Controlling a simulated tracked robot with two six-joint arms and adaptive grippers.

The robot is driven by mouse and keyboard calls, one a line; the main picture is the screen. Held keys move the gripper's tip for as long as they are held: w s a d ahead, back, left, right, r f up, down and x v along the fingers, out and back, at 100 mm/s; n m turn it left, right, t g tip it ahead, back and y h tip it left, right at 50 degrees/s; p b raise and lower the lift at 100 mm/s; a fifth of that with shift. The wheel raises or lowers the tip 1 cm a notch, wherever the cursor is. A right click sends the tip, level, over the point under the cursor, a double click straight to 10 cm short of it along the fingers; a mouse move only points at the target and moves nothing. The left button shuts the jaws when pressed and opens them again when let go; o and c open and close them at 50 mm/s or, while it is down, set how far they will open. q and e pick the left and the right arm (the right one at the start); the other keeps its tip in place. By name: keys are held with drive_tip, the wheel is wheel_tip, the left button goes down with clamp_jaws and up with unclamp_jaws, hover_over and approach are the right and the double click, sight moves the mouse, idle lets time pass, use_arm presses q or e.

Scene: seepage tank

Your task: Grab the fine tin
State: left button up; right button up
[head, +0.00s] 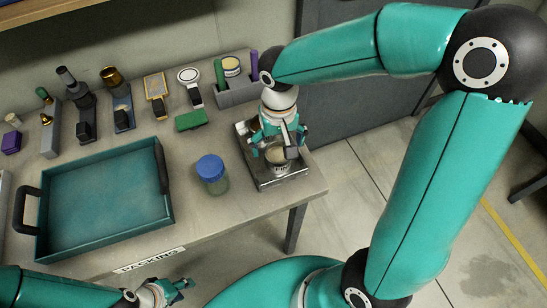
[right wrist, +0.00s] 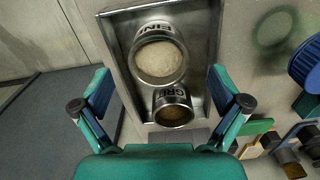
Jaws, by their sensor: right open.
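The fine tin (right wrist: 159,62) is a round metal tin with pale powder and a partly readable dark label. It stands in a steel tray (right wrist: 205,20) beside a second tin marked GRIT (right wrist: 172,108) with brown contents. In the head view the pale-filled tin (head: 278,157) shows below my right gripper (head: 280,138), in the tray (head: 262,186) at the table's right end. My right gripper (right wrist: 158,82) is open, with its fingers spread to either side of the tins and nothing held. It partly hides the tray in the head view. My left gripper (head: 172,291) is low at the front edge.
A blue-lidded jar (head: 212,174) stands left of the steel tray. A large teal tray (head: 168,205) with black handles lies further left. A grey holder (head: 238,94), a green block (head: 191,120) and several tools line the back. Bare tabletop lies between the jar and the teal tray.

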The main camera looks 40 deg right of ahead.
sight(277, 155)
wheel_tip(277, 155, down, 3)
drive_tip(key=shift+f, duration=0.2)
drive_tip(key=c, duration=1.3)
